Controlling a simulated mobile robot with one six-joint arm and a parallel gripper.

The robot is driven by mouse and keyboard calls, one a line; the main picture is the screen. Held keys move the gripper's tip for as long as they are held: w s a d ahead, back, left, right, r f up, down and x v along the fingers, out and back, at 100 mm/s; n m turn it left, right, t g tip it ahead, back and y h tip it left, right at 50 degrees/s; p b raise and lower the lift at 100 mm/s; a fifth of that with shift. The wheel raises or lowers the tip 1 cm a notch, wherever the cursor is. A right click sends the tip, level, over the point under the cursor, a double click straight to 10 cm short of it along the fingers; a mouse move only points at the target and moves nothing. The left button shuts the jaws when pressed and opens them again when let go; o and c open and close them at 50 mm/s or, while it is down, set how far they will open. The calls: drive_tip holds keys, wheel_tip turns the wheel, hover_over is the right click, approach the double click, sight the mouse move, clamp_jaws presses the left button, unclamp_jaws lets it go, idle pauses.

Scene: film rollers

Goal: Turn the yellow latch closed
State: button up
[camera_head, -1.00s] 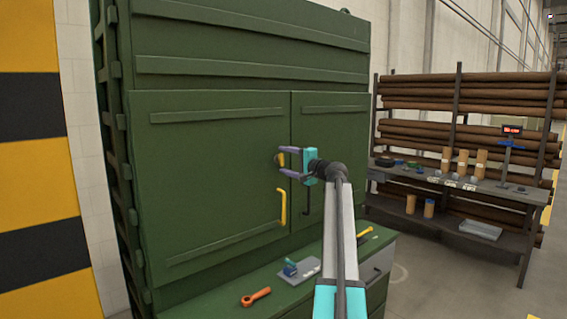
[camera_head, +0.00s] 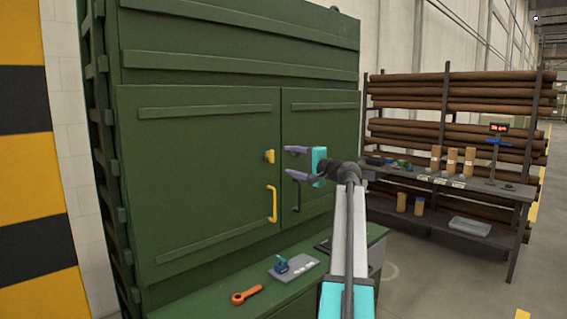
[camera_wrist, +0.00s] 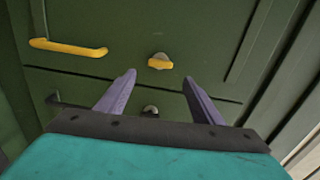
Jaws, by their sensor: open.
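The yellow latch (camera_head: 269,156) is a small knob on the left door of the green cabinet, near the seam between the doors. In the wrist view the latch (camera_wrist: 160,62) lies crosswise in the picture on a round grey base, ahead of the gap between my fingertips. My gripper (camera_head: 288,161) is open and empty, to the right of the latch and apart from it in the head view. Its two purple fingers (camera_wrist: 158,76) point toward the latch without touching it. A dark round fitting (camera_wrist: 150,110) shows between the fingers on the other door.
A yellow handle (camera_head: 273,204) sticks out below the latch, and a dark handle (camera_head: 297,196) is on the right door. The ledge below holds an orange tool (camera_head: 246,295) and a grey plate with a blue-green piece (camera_head: 283,267). A roll rack (camera_head: 450,130) stands at right.

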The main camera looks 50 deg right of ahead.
drive_tip(key=shift+s+a+b, duration=0.2)
drive_tip(key=shift+s+b, duration=0.2)
drive_tip(key=shift+s, duration=2.25)
